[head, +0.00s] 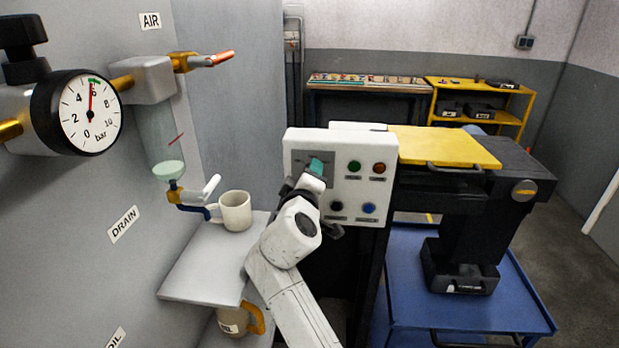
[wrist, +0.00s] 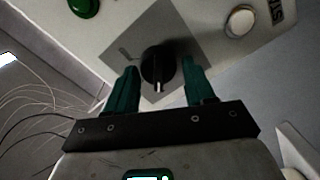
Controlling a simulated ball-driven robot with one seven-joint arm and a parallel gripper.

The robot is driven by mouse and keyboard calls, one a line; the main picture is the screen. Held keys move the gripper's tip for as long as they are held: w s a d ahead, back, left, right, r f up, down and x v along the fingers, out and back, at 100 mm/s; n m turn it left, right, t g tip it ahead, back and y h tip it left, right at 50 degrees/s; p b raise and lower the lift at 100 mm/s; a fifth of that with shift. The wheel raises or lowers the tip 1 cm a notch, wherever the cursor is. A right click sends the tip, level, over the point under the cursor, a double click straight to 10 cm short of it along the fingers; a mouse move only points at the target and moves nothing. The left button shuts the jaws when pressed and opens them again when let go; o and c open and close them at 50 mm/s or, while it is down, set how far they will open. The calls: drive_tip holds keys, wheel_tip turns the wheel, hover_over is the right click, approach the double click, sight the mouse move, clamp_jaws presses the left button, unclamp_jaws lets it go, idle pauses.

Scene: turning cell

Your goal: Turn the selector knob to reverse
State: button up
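The selector knob (wrist: 158,66) is black with a white pointer mark, on a grey square plate (wrist: 190,30) of the white control panel (head: 377,206). In the wrist view the mark is at the knob's lower edge, towards my gripper. My gripper (wrist: 159,72) has its green fingers on either side of the knob, with a visible gap at each side. It is open and holds nothing. The position labels cannot be read.
The panel also has green (head: 354,166), red-brown (head: 378,168), black (head: 336,206) and blue (head: 369,208) buttons. A white mug (head: 235,211) stands on a grey shelf (head: 195,270) at left. A blue cart (head: 400,285) stands at right.

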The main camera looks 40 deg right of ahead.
drive_tip(key=shift+o, duration=1.1)
drive_tip(key=shift+s, duration=0.1)
drive_tip(key=f+b+v, duration=0.1)
drive_tip(key=b+v, duration=0.1)
drive_tip(key=v, duration=0.8)
drive_tip(key=shift+s+a+r, duration=0.2)
drive_tip(key=shift+a+r, duration=0.05)
drive_tip(key=shift+r, duration=0.25)
